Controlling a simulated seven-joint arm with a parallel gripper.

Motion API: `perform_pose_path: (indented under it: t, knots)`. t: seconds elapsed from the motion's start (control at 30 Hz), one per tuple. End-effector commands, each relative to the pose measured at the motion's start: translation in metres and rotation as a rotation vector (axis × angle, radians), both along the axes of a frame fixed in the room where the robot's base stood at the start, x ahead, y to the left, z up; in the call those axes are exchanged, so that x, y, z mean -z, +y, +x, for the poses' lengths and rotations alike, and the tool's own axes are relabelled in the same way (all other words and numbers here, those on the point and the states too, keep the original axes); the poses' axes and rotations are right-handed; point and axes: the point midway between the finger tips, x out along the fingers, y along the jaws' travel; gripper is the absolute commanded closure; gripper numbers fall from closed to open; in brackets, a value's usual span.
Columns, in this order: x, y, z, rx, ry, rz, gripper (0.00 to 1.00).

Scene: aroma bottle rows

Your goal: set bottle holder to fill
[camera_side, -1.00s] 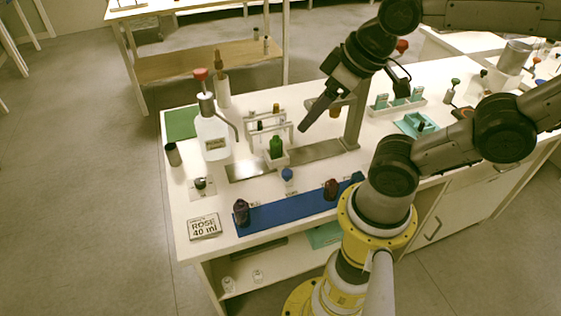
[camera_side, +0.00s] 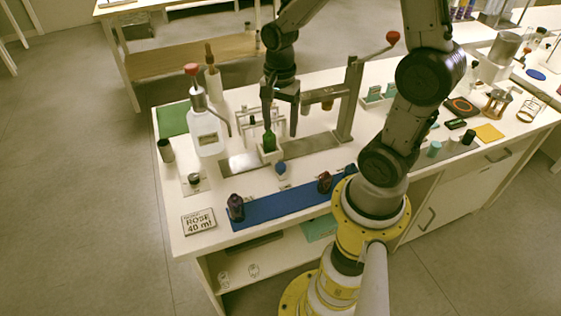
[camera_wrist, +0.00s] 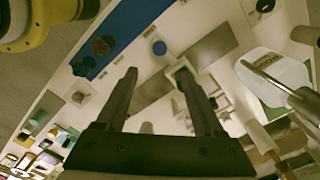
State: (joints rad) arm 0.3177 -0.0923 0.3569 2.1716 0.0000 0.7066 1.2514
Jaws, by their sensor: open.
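The bottle holder (camera_side: 271,158) is a small white block with a green bottle (camera_side: 269,141) standing in it, on a grey metal strip (camera_side: 312,146). My gripper (camera_side: 280,118) points down, open, with its fingers above and around the level just over the green bottle. Its left finger is close to the bottle in the side view; I cannot tell whether it touches. In the wrist view the fingers (camera_wrist: 156,75) are spread apart, with the green bottle top (camera_wrist: 181,74) by the right fingertip, partly hidden. The holder is mostly hidden there.
A press post with a red-knobbed lever (camera_side: 392,38) stands right of the holder. A white pump bottle (camera_side: 207,130) stands left, and a clear rack (camera_side: 252,120) is behind.

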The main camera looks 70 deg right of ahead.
Motion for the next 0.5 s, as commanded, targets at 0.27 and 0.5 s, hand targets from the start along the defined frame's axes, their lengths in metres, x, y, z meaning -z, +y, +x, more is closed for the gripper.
perform_pose_path:
  t: [0.27, 0.5]
  knots:
    - [0.034, -0.001, -0.002, 0.003, 0.007, 0.002, 0.31]
    - [0.081, 0.0, -0.002, 0.002, 0.007, 0.002, 0.31]
